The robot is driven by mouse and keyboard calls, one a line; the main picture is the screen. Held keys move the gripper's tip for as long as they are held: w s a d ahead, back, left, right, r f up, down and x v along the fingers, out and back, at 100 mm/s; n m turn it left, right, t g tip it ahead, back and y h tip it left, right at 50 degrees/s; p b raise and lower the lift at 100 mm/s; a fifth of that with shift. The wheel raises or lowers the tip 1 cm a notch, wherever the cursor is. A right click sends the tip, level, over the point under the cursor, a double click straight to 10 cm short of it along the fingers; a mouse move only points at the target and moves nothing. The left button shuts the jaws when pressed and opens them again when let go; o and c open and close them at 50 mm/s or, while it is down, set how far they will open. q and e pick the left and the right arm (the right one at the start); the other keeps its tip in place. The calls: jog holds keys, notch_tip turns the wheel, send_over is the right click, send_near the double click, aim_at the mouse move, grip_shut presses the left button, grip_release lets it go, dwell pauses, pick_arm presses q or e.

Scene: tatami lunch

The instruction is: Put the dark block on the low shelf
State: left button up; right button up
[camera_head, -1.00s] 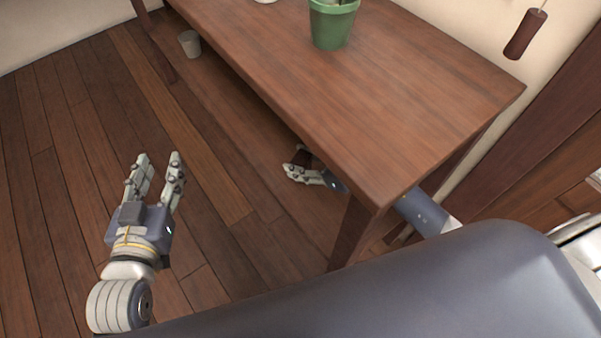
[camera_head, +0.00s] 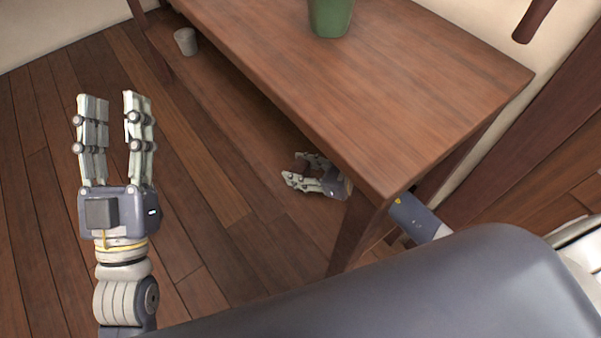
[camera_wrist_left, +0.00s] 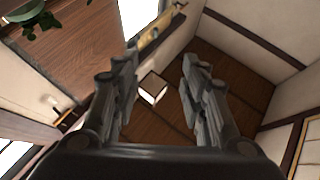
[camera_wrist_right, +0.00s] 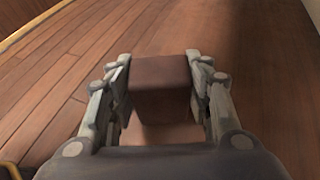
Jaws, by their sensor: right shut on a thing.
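The dark block (camera_wrist_right: 162,85), reddish brown, is between the fingers of my right gripper (camera_wrist_right: 160,88) in the right wrist view. The gripper is shut on it, with wooden floor beyond. In the head view my right gripper (camera_head: 296,168) is low beside the table's near edge, its arm partly hidden by the table; the block is hard to make out there. My left gripper (camera_head: 115,98) is open and empty above the floor at the left; its spread fingers also show in the left wrist view (camera_wrist_left: 160,72).
A wooden table (camera_head: 390,80) fills the upper middle, bearing a green pot (camera_head: 330,15). Its near leg (camera_head: 352,238) stands close to my right gripper. The floor at left is clear.

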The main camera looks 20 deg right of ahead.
pick_arm(q)
jog(key=shift+s+a+r+t, duration=0.1)
jog(key=shift+s+r+t, duration=0.65)
jog(key=shift+r, duration=0.3)
pick_arm(e)
jog(key=shift+f, duration=0.45)
pick_arm(q)
jog(key=shift+s+r, duration=0.1)
jog(key=shift+s, duration=0.1)
pick_arm(e)
jog(key=shift+f+b, duration=0.15)
jog(key=shift+b, duration=0.15)
jog(key=o, duration=1.1)
pick_arm(q)
jog(key=shift+s+r+t+h, duration=0.25)
jog(key=shift+s+r+h, duration=0.1)
jog(key=shift+h, duration=0.15)
